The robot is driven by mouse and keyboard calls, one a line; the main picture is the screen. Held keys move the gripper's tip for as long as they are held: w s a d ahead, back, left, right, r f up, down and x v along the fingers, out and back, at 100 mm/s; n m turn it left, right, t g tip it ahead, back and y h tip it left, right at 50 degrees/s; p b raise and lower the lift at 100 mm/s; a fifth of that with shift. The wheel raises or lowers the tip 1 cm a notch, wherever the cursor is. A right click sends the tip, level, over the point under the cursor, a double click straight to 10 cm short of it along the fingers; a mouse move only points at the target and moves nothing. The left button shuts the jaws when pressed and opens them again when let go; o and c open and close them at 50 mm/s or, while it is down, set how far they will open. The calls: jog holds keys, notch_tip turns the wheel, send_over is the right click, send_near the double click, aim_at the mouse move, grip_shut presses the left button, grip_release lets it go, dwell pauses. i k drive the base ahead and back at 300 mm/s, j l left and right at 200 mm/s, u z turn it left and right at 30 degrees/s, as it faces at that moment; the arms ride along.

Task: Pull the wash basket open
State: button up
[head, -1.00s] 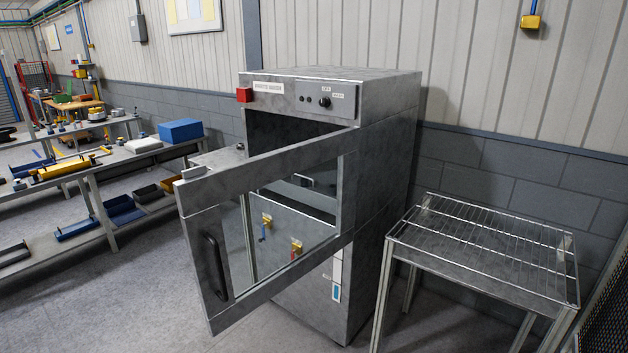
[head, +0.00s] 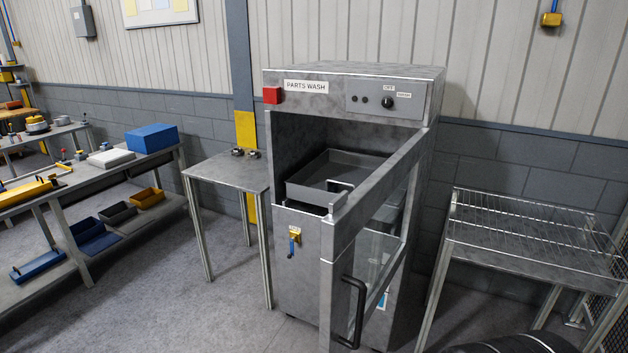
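The wash basket (head: 308,191) is a shallow grey metal tray inside the open upper chamber of the parts wash machine (head: 307,241). Its front edge sits near the chamber opening, and a small pale bar handle (head: 340,186) shows at its front right. The machine's glazed door (head: 340,228) stands open toward me on the right side, with a black handle (head: 350,310). The door's top rail and frame hide the basket's right part. My gripper is not in view, so its state and its distance from the basket are not shown.
A small metal table (head: 222,175) stands left of the machine, and a wire-topped rack (head: 530,235) stands on its right. A long bench with a blue box (head: 151,138) is at far left. Dark ribbed parts, likely mine, show at bottom right. Floor is clear at front left.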

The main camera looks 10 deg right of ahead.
aim_at(347, 170)
jog(key=i+j, duration=0.15)
jog(key=j, duration=0.15)
jog(key=i+j+z, duration=0.1)
jog(key=j, duration=0.25)
jog(key=i+j, duration=0.4)
jog(key=j, duration=0.25)
jog(key=i+j+z, duration=0.1)
jog(key=j, duration=0.25)
jog(key=i+j, duration=0.2)
jog(key=j, duration=0.15)
jog(key=i+j+z, duration=0.1)
jog(key=j, duration=0.25)
jog(key=i+l+z, duration=0.1)
jog(key=i+l, duration=0.15)
jog(key=i, duration=0.3)
jog(key=i+l+z, duration=0.1)
jog(key=i, duration=0.5)
jog(key=i+l+z, duration=0.1)
jog(key=i, duration=0.45)
jog(key=i+l, duration=0.15)
jog(key=l, duration=0.25)
